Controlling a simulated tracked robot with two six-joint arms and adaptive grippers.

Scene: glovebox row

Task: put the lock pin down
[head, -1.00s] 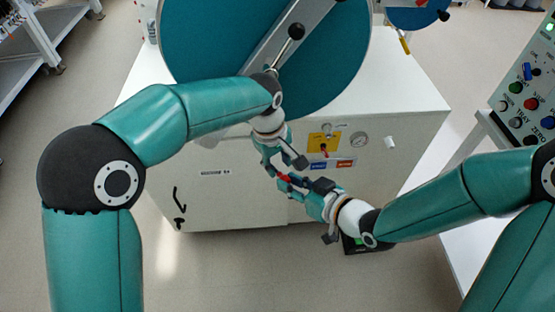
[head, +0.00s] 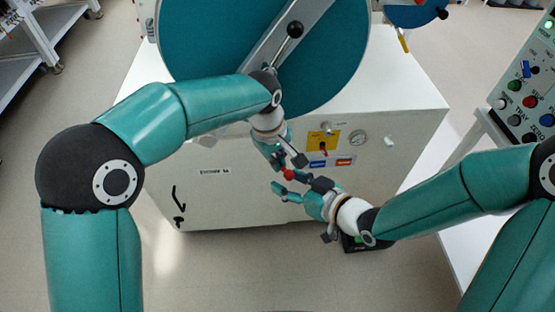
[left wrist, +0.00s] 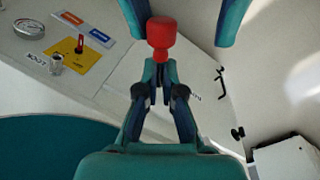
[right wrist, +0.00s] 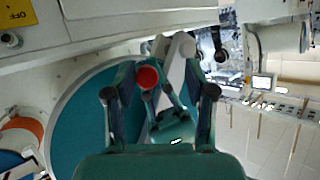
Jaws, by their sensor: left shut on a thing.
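The lock pin shows as a red knob (head: 288,174) in front of the white cabinet, between my two grippers. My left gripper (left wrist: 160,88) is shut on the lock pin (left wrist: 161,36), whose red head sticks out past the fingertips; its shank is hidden. My right gripper (head: 298,185) is open. Its fingers show at the top of the left wrist view, one on each side of the red head. In the right wrist view the red end (right wrist: 148,77) lies between the spread fingers of my right gripper (right wrist: 159,94), apart from both.
The cabinet front (head: 235,205) carries a yellow plate (head: 325,141) with a small red-tipped part, a gauge (head: 359,139) and blue and red labels. A metal fitting (left wrist: 56,64) sits by the LOCK label. A large teal disc (head: 215,50) stands above; a control panel (head: 535,90) is at right.

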